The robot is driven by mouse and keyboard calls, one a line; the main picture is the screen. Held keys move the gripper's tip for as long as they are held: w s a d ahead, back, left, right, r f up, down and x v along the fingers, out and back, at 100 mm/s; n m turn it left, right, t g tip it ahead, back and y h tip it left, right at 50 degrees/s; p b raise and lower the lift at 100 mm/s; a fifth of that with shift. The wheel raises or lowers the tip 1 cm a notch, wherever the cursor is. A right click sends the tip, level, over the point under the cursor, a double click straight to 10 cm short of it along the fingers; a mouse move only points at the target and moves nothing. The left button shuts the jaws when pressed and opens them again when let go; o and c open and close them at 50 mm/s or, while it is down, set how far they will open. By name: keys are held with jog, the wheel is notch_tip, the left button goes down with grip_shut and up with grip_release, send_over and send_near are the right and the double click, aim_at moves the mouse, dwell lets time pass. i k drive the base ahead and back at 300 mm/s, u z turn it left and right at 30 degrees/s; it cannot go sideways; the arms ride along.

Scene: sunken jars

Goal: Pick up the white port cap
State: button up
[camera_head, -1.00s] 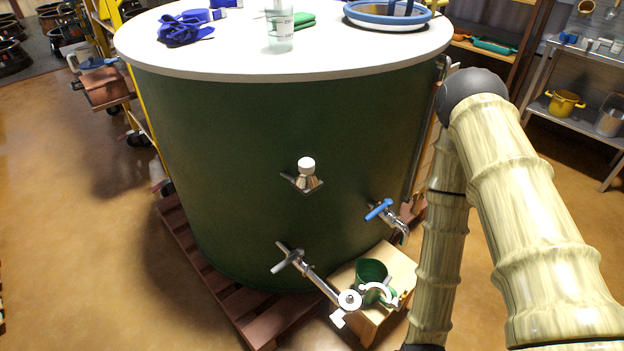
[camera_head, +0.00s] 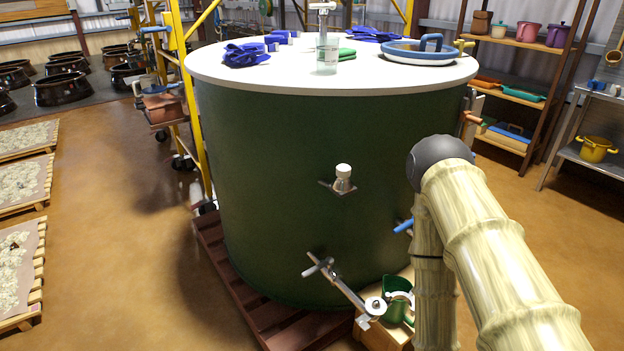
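The white port cap (camera_head: 343,170) looks like the small white round piece on top of a metal fitting (camera_head: 342,185). The fitting rests on a small bracket on the front wall of the green tank (camera_head: 270,190). The cap looks upright and nothing of mine touches it. My bamboo-patterned arm is at the right of the cap, with its dark joint clearly apart from it in the picture. My gripper is not in view, so I cannot see whether it is open or shut.
A metal valve pipe (camera_head: 340,283) sticks out low on the tank, above a wooden box with a green jug (camera_head: 397,311). A blue-handled valve (camera_head: 403,226) is partly behind my arm. The tank stands on a reddish pallet (camera_head: 222,262).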

aim_at(342, 182)
jog(key=u, duration=2.1)
jog(key=i, duration=1.5)
jog(key=z, duration=2.35)
